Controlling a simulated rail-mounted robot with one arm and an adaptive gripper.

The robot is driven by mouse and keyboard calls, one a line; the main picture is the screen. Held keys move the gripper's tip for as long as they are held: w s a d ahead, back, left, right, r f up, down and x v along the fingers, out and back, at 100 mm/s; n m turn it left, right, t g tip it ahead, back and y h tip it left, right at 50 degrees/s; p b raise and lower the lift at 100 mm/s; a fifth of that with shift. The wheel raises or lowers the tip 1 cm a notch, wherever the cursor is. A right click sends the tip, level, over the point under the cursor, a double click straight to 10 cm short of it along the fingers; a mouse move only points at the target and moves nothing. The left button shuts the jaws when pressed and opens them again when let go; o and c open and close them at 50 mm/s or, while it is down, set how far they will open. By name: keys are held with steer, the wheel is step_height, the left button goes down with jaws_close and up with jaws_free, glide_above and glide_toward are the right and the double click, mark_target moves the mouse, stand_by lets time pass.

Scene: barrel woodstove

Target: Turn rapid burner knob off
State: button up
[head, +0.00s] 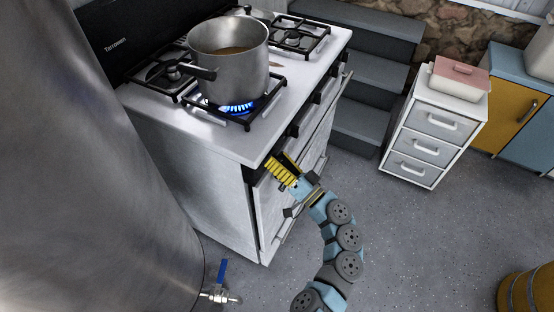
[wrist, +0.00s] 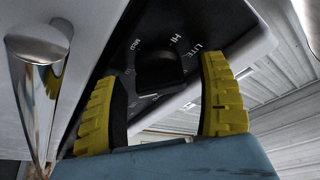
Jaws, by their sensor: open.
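The stove (head: 187,127) has a lit burner with a blue flame (head: 238,107) at its near front corner, under a steel pot (head: 228,62). In the wrist view a black knob (wrist: 160,70) sits on a dark panel with marks such as LITE, HI and MED around it. I cannot tell which mark it points to. My gripper (wrist: 163,78) is open, its yellow fingers on either side of the knob; contact is not clear. In the head view my gripper (head: 283,171) is at the near end of the stove's front panel and hides this knob.
A chrome bar handle (wrist: 38,90) is close to the left of my gripper in the wrist view. Dark steps (head: 368,85) and a white drawer unit (head: 432,125) stand right of the stove. A large metal barrel (head: 90,180) fills the left. Floor between is clear.

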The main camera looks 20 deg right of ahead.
steer(key=c, duration=1.2)
